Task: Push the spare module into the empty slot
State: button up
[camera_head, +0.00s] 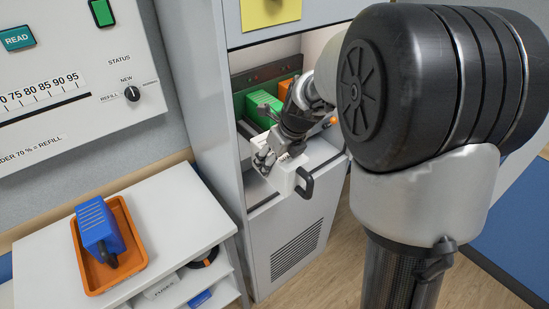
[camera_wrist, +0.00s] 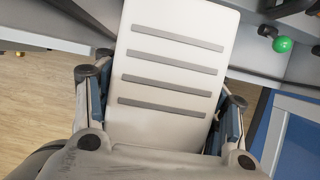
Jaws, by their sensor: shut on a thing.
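A white module (camera_head: 284,180) with a dark handle is held by my gripper (camera_head: 280,152) in front of the open cabinet bay. In the wrist view the white module (camera_wrist: 175,40) shows its face with several grey slots, and my fingers are on both its sides. A green module (camera_head: 262,105) and an orange module (camera_head: 284,90) sit in the bay. The empty slot cannot be made out clearly; my arm hides the right part of the bay. A blue module (camera_head: 97,226) with a dark handle lies in an orange tray (camera_head: 133,257).
The cabinet (camera_head: 208,100) has side walls and a vented lower panel (camera_head: 297,250). The tray stands on a white cart (camera_head: 178,215) at the lower left. A wall panel (camera_head: 95,75) with a dial is at the upper left. A green ball (camera_wrist: 282,44) shows in the wrist view.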

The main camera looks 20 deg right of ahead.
jog(key=w+a+p, duration=0.1)
jog(key=w, duration=0.4)
jog(key=w+a, duration=0.2)
jog(key=w, duration=0.4)
jog(key=w+a+f+p, duration=0.1)
jog(key=w+a, duration=0.1)
jog(key=w, duration=0.3)
jog(key=shift+w+a+p, duration=0.15)
jog(key=shift+w+p, duration=0.1)
jog(key=shift+p, duration=0.05)
jog(key=shift+s+b+x, duration=0.25)
jog(key=shift+b+x, duration=0.1)
jog(key=shift+x, duration=1)
jog(key=shift+f, duration=0.1)
jog(key=o, duration=1.2)
jog(key=shift+c, duration=0.2)
jog(key=o, duration=0.4)
jog(key=shift+c, duration=0.2)
jog(key=shift+s+f, duration=0.1)
